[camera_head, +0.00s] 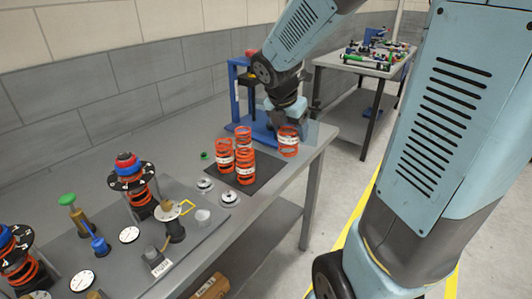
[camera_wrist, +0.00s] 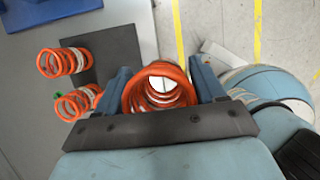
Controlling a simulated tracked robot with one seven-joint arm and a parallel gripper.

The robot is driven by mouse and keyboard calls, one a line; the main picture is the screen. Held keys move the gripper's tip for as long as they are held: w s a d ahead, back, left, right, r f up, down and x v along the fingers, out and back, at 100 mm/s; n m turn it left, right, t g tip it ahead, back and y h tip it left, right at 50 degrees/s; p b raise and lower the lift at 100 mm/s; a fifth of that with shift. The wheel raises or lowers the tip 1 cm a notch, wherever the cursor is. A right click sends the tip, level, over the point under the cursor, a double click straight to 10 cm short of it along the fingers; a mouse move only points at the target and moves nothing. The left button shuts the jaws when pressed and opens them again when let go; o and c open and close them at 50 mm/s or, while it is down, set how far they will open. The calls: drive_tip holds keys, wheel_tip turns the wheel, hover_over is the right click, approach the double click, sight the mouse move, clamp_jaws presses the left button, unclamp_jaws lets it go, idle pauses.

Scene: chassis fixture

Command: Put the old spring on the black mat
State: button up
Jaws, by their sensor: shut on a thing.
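My gripper (camera_head: 291,123) is shut on an orange coil spring with a white band (camera_head: 288,142), below its fingers at the right of the black mat (camera_head: 268,172). In the wrist view the held spring (camera_wrist: 158,100) sits between the two fingers of my gripper (camera_wrist: 161,70), seen end-on. Several similar orange springs (camera_head: 245,168) stand together on or beside the mat. Two loose springs (camera_wrist: 62,62) show left of my gripper in the wrist view, by the mat (camera_wrist: 112,45). I cannot tell whether the held spring touches the table.
A blue press (camera_head: 240,95) stands behind my gripper on the grey table. Shock absorber assemblies (camera_head: 135,185), small round parts (camera_head: 228,197) and a green-topped tool (camera_head: 75,212) occupy the left side. The table's front edge (camera_head: 309,172) is close to the held spring.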

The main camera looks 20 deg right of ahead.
drive_tip(key=w+f, duration=0.1)
drive_tip(key=w, duration=0.1)
drive_tip(key=w+f, duration=0.1)
drive_tip(key=w, duration=0.2)
drive_tip(key=w+a+f, duration=0.1)
drive_tip(key=w, duration=0.1)
drive_tip(key=shift+w+f, duration=0.25)
drive_tip(key=shift+f, duration=0.05)
drive_tip(key=w+a+f, duration=0.1)
drive_tip(key=w+f, duration=0.2)
drive_tip(key=f, duration=0.1)
drive_tip(key=shift+w+f, duration=0.3)
drive_tip(key=shift+w, duration=0.1)
drive_tip(key=shift+w+a+f, duration=0.1)
drive_tip(key=shift+w+f, duration=0.4)
drive_tip(key=shift+f, duration=1.65)
drive_tip(key=shift+f, duration=0.1)
drive_tip(key=o, duration=1.4)
drive_tip(key=shift+c, duration=0.2)
